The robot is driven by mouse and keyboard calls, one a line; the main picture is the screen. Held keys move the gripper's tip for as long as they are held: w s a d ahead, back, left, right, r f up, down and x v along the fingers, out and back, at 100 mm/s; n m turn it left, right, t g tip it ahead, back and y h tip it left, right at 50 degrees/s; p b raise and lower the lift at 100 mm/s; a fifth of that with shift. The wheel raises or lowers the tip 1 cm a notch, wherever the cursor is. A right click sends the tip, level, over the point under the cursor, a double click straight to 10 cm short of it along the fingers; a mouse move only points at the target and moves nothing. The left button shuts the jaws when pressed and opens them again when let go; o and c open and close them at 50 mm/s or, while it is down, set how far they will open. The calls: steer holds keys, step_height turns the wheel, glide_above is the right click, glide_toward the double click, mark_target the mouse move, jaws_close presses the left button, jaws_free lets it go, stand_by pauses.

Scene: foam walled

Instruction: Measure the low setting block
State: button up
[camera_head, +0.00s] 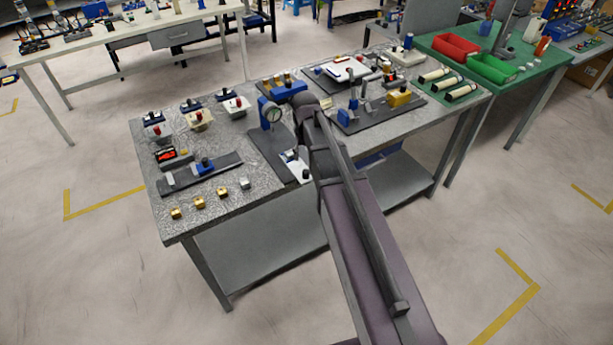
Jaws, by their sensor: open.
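Small blocks stand in a slanting row along the front left of the speckled grey bench: a brass block (176,213), a second brass block (199,203), a third brass block (222,192) and a grey block (245,183). I cannot tell which is the low setting block. A dial gauge (271,115) on a blue stand rises from a dark plate (264,148) right of the row. My arm reaches over the bench from the bottom of the view and hides part of that area. My gripper's fingers cannot be made out.
A dark rail with a blue slider (204,165) lies behind the blocks. A small red-lit device (165,153) and several knobbed fixtures sit further back. Dark boards with parts fill the right half. A green table (520,75) with red and green bins adjoins the right end.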

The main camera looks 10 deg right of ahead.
mark_target(306, 170)
steer(key=shift+f+b, duration=3.85)
steer(key=shift+f, duration=0.3)
steer(key=shift+c, duration=0.2)
steer(key=shift+w, duration=0.1)
steer(key=c, duration=0.9)
